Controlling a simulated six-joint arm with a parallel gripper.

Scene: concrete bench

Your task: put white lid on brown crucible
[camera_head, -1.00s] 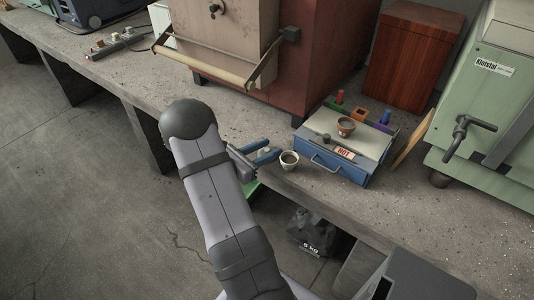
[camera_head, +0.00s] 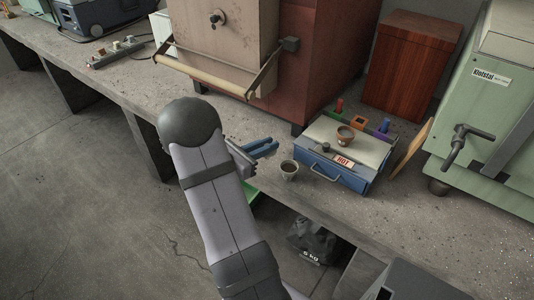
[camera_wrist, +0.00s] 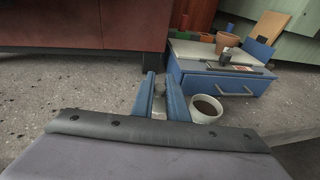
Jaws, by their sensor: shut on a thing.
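The brown crucible (camera_head: 345,134) stands upright and open on the pale top of a blue drawer box; it also shows in the wrist view (camera_wrist: 226,41). My gripper (camera_head: 268,148) is over the bench, left of that box and beside a white cup. In the wrist view its two blue fingers (camera_wrist: 160,95) are shut on a small greyish-white piece (camera_wrist: 159,89), which appears to be the white lid's knob. The rest of the lid is hidden by the fingers and wrist. The gripper is well to the left of the brown crucible.
The white cup (camera_head: 289,169) with dark contents stands close to the right of my fingers. The drawer box (camera_head: 346,185) bears a HOT label and a dark knob. A red-brown furnace (camera_head: 322,60) rises behind; the bench front edge is near.

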